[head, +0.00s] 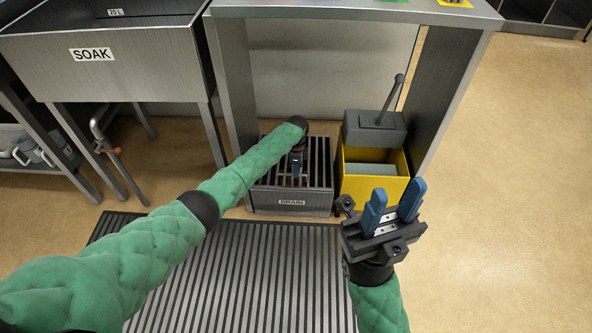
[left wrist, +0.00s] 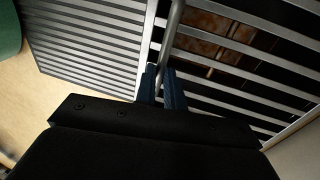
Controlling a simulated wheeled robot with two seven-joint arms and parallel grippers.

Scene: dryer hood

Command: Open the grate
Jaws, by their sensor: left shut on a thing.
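The dark slatted grate (head: 262,165) tops the grey box labelled DRAIN (head: 291,208), under the steel table. My left gripper (head: 296,170) points down at the grate, and my own arm hides part of it. In the left wrist view, the left fingers (left wrist: 162,85) are shut on a round metal bar (left wrist: 172,38), which looks like the grate's handle. The grate's slats (left wrist: 225,75) show there too, with a brown surface beneath. I cannot tell whether the grate is lifted at all. My right gripper (head: 394,206) is open and empty, right of the drain box.
A yellow bucket (head: 373,188) with a grey wringer (head: 375,130) stands close right of the drain. A ribbed mat (head: 240,270) lies in front. A SOAK sink (head: 110,60) is at left. The table's legs (head: 228,90) flank the drain. Open floor lies right.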

